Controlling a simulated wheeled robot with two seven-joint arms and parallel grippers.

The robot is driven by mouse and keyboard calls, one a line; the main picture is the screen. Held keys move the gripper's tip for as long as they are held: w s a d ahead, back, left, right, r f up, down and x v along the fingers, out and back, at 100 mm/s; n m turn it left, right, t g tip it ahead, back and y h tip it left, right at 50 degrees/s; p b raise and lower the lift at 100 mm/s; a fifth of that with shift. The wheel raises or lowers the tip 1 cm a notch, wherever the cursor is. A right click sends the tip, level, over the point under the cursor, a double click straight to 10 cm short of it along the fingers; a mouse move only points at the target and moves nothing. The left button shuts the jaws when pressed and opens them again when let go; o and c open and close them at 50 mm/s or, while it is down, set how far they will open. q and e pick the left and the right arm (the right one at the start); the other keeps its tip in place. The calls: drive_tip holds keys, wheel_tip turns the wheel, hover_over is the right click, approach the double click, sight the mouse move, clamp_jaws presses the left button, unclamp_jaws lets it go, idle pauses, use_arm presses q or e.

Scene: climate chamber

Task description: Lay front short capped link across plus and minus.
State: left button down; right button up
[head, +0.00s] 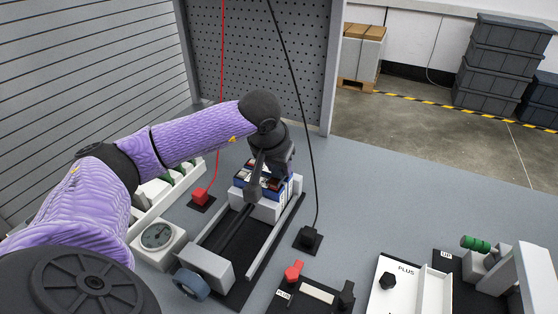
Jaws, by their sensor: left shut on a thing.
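My left gripper (262,172) reaches down over the far end of a rail device and is shut on a dark bar (254,190) there. The grip itself is partly hidden by the arm. A blue, white and red block (278,186) sits behind it between white walls. A black mat marked PLUS (275,308) at the front carries a red terminal (293,271), a black terminal (346,295) and a pale strip (317,293). I cannot make out for certain which piece is the short capped link. My right gripper is not in view.
A dial gauge (157,236) and a rack with green pieces (154,190) stand at the left. Red (200,196) and black (309,239) plugs carry hanging cables. A white PLUS plate (385,305) and a bracket with a green cylinder (476,243) stand right.

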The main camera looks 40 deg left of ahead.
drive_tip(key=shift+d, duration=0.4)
use_arm(q)
drive_tip(key=shift+f, duration=0.2)
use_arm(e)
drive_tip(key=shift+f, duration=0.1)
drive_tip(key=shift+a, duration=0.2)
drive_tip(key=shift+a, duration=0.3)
use_arm(q)
drive_tip(key=shift+c, duration=2.2)
unclamp_jaws()
drive_tip(key=o, duration=0.4)
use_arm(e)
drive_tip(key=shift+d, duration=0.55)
